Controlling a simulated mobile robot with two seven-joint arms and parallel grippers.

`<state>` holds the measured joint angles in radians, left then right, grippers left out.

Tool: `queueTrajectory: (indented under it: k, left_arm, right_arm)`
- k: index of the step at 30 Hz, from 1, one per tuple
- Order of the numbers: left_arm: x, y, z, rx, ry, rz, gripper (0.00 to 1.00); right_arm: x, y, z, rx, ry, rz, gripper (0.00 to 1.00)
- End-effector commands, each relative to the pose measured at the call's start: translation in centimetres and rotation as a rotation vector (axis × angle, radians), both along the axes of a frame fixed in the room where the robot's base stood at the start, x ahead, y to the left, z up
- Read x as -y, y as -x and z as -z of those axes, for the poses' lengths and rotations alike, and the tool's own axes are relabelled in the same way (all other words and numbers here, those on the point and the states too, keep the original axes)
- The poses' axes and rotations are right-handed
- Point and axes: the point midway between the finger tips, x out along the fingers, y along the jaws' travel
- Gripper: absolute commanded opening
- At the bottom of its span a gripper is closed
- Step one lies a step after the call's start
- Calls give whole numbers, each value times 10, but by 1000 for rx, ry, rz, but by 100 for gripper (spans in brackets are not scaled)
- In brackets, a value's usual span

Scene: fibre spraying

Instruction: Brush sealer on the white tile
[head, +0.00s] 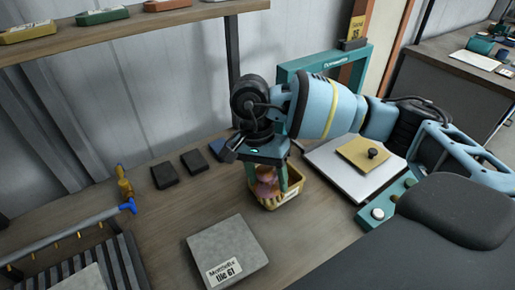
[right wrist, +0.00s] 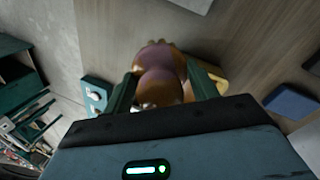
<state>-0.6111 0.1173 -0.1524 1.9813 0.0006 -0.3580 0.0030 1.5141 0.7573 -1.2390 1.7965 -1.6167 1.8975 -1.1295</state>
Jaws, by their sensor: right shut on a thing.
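My right gripper (head: 267,178) points down over a small yellow container (head: 290,197) on the bench. It is shut on a rounded orange and purple thing (head: 264,186), which also shows between the fingers in the right wrist view (right wrist: 160,75). Whether this is a brush I cannot tell; its lower end is hidden in or behind the container. A pale grey tile (head: 225,245) with a label reading "tile 61" lies flat in front. My left gripper is out of view.
Dark blocks (head: 165,175) and a blue one lie left of the gripper. A green frame (head: 300,66) stands behind. Bare wood surrounds the grey tile.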

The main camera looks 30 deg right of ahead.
Motion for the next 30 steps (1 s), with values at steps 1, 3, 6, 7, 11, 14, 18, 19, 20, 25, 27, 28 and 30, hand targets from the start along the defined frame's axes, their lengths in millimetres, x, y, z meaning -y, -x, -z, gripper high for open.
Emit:
queueTrajectory:
  k: [1,3,6,7,11,14,18,19,20,25,27,28,30]
  left_arm:
    - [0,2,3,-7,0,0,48]
    - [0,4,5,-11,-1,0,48]
    - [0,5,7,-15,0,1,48]
    - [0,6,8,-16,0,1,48]
    - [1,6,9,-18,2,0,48]
    - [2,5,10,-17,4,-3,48]
    - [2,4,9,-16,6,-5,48]
    - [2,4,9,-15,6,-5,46]
    - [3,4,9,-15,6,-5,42]
    - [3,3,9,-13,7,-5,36]
    - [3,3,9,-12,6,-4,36]
    - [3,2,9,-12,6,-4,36]
    - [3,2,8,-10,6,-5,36]
  right_arm:
    - [-5,6,4,0,4,-128,40]
    - [-10,15,9,1,6,-311,40]
    - [-15,27,15,1,7,-545,40]
    - [-16,30,16,0,7,-607,40]
    - [-18,42,21,-4,9,-822,40]
    - [-20,47,23,-8,8,-928,40]
    - [-20,51,25,-12,8,-996,40]
    - [-20,51,25,-12,8,-1001,40]
    - [-20,51,25,-12,8,-1004,40]
    - [-20,51,25,-13,8,-1003,40]
    - [-20,51,25,-13,8,-1003,40]
    - [-20,51,25,-12,8,-1002,40]
    - [-20,51,25,-13,7,-1002,40]
